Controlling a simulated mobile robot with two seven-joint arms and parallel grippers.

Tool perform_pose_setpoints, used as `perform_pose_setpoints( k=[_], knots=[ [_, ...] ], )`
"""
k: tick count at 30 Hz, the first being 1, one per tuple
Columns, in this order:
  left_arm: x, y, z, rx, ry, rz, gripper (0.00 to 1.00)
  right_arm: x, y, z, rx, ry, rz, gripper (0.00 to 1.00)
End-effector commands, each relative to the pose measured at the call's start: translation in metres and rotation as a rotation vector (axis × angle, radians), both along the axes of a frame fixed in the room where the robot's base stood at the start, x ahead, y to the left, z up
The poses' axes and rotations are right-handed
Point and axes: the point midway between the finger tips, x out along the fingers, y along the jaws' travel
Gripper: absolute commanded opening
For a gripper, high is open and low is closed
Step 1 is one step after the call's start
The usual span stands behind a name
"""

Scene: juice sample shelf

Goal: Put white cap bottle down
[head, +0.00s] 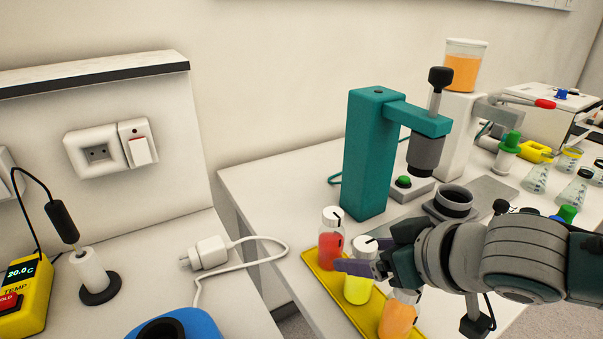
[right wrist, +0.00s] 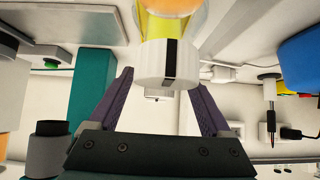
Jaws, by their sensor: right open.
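A bottle with yellow contents and a white cap (head: 357,290) stands on a yellow tray (head: 327,287) in the head view, in the middle of a row of three bottles. My right gripper (head: 354,264) is at its upper part, partly covering it. In the right wrist view, the white cap with a black stripe (right wrist: 168,65) shows between the two purple fingers of the right gripper (right wrist: 160,86). The fingers are open, with gaps on both sides of the cap. My left gripper is not in view.
A red bottle (head: 331,249) stands behind the yellow one and an orange bottle (head: 397,318) in front, both close by. A teal press (head: 370,155) stands behind the tray. A white plug (head: 210,252) with cable lies on the left counter, beyond a gap.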

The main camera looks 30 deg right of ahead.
Motion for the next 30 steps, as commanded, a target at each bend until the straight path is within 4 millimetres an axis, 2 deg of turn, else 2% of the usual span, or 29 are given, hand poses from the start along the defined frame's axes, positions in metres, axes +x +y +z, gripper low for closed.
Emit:
perform_pose_setpoints(
  k=[3,12,20,23,25,30],
  knots=[
    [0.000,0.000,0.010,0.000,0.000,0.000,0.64,-0.017,-0.001,0.018,-0.002,0.001,0.003,0.82],
    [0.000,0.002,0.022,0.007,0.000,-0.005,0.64,-0.063,-0.005,0.057,-0.001,0.002,0.002,0.82],
    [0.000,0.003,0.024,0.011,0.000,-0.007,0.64,-0.081,-0.005,0.071,-0.003,0.005,-0.003,0.82],
    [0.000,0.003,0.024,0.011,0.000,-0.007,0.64,-0.092,0.003,0.069,-0.023,0.044,-0.022,0.82],
    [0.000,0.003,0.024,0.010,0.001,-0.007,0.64,-0.106,0.013,0.067,-0.050,0.109,-0.038,0.82],
    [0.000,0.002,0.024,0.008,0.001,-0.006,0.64,-0.155,0.040,0.065,-0.097,0.337,-0.017,0.82]
  ],
)
